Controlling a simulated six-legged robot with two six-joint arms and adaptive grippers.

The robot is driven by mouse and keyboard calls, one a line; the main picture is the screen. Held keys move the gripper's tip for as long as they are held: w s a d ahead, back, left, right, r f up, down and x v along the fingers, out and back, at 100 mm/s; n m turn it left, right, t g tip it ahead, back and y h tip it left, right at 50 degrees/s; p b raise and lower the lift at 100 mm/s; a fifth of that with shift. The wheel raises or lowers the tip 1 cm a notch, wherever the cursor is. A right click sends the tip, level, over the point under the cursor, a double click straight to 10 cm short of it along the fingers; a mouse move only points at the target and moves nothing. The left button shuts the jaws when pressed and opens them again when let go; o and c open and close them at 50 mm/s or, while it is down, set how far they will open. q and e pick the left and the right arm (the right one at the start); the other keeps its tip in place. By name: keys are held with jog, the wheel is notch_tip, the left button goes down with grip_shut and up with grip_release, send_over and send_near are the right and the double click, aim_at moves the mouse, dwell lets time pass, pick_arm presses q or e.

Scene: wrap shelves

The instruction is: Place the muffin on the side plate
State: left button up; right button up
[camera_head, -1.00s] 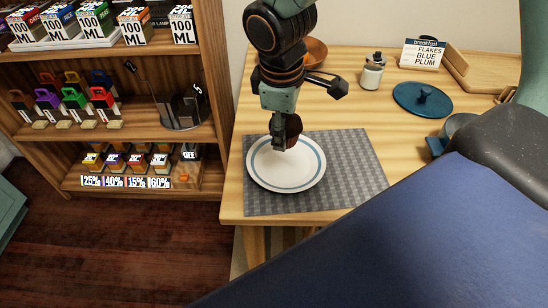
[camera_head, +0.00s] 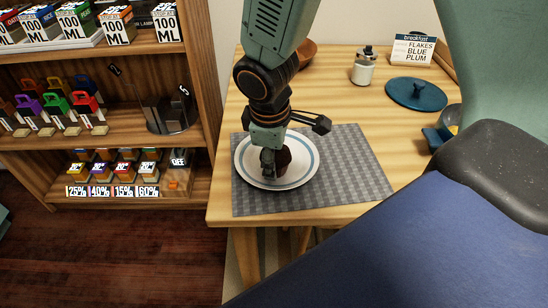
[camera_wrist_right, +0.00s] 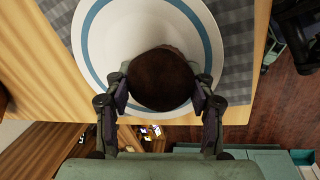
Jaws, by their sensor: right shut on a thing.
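The muffin (camera_head: 284,160) is dark brown and shows partly behind my right gripper (camera_head: 269,165) in the head view. My right gripper is shut on the muffin, with a finger on each side of it in the right wrist view (camera_wrist_right: 161,80). The muffin is over the side plate (camera_head: 304,172), a white round plate with a blue ring. The plate also shows behind the muffin in the right wrist view (camera_wrist_right: 100,42). I cannot tell whether the muffin touches the plate. My left gripper is not in view.
The plate lies on a grey placemat (camera_head: 352,165) on a wooden table (camera_head: 340,100). A shelf (camera_head: 195,120) stands left.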

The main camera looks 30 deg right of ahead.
jog(key=shift+s+d+f, duration=0.1)
jog(key=shift+d+f, duration=0.05)
jog(key=shift+d, duration=0.05)
jog(key=o, duration=0.9)
jog(key=shift+s, duration=0.1)
jog(key=shift+a, duration=0.15)
jog(key=shift+r, duration=0.4)
jog(key=p+v, duration=0.7)
jog(key=v, duration=0.3)
jog(key=shift+r, duration=0.9)
